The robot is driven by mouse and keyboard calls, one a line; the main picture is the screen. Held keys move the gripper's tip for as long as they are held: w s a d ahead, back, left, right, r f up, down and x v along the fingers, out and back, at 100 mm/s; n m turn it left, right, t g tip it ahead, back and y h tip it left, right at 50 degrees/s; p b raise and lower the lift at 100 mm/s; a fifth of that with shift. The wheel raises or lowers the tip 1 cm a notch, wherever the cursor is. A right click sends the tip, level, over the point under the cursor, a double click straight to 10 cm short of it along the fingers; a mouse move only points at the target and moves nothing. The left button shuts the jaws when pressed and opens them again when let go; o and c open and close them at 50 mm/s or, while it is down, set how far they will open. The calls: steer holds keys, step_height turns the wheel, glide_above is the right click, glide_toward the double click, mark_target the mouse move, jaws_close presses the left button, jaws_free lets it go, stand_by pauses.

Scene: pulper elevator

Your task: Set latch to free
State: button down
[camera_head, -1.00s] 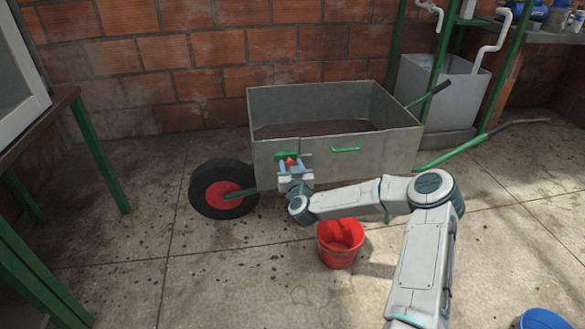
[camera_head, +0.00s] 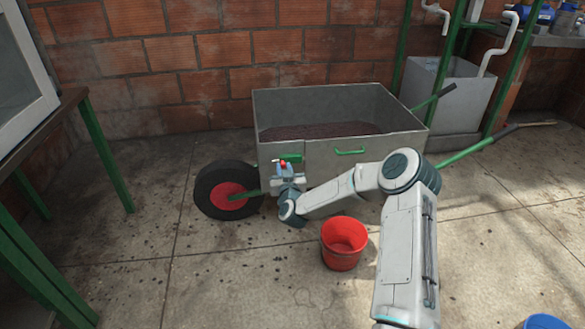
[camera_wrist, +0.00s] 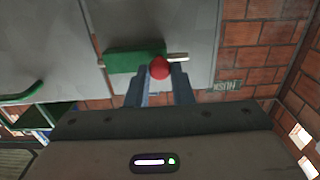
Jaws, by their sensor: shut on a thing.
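The latch is a green block (camera_head: 292,158) on the front wall of the grey cart (camera_head: 400,150), near its left end. It has a red knob (camera_head: 283,163), seen at the block's left end in the head view. In the wrist view the green block (camera_wrist: 132,58) lies left of the red knob (camera_wrist: 159,68), and a pale rod (camera_wrist: 179,57) sticks out to the right. My gripper (camera_head: 286,171) is at the latch. Its fingers (camera_wrist: 160,82) are on both sides of the knob, shut on it. The fingertips' contact is partly hidden.
A black wheel with a red hub (camera_head: 227,194) stands left of the latch. A red bucket (camera_head: 343,246) is on the floor below my forearm. A green cart handle (camera_head: 350,152) is right of the latch. A green-legged table (camera_head: 107,165) stands at left. The floor in front is mostly clear.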

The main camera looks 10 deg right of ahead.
steer(key=shift+s+a+f, duration=0.15)
steer(key=shift+a+f, duration=0.15)
steer(key=shift+a, duration=0.25)
steer(key=c, duration=1.3)
jaws_free()
steer(key=shift+a+r, duration=0.15)
steer(key=shift+o, duration=0.2)
steer(key=s+p, duration=0.3)
steer(key=s, duration=1)
steer(key=shift+s, duration=0.35)
